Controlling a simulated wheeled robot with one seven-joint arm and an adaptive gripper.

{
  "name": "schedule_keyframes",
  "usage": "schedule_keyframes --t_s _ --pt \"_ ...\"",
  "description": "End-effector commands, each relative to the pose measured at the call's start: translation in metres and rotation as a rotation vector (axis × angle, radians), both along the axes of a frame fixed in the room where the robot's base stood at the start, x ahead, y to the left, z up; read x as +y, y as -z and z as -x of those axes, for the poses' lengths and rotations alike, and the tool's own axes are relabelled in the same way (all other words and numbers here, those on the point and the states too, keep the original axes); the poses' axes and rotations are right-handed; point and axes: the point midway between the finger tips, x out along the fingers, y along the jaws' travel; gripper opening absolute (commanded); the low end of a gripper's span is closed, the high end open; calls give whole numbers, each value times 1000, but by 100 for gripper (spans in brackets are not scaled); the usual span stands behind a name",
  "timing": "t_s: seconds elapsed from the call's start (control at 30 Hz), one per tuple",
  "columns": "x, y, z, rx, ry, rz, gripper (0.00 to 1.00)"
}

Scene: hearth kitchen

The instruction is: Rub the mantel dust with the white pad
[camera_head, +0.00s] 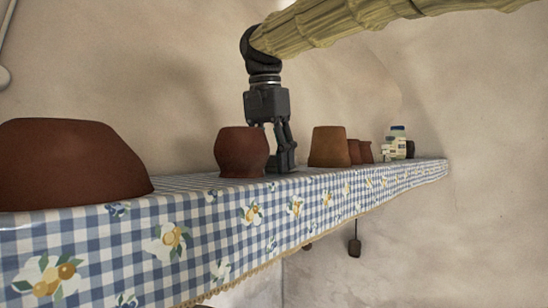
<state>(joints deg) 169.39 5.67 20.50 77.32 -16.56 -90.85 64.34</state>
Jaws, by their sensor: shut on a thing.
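My gripper (282,165) points straight down at the cloth-covered mantel (290,205), its fingertips low at the cloth. It is just right of a reddish-brown clay pot (243,153), which hides part of the fingers. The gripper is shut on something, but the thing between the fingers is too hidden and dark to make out. I cannot make out the white pad or the dust in this view.
A large brown bowl (68,163) stands at the near left. Right of my gripper stand a tan pot (329,147), smaller clay pots (357,152) and a pale jar (398,142). Bare cloth lies between the large bowl and the clay pot. The wall rises behind.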

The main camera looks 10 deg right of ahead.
Motion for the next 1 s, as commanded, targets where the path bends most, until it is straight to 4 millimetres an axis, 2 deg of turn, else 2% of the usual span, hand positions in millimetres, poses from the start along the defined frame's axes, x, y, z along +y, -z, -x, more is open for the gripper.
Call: schedule_keyframes --t_s 1.0 --pt "-41 5 -35 1 1 0 27"
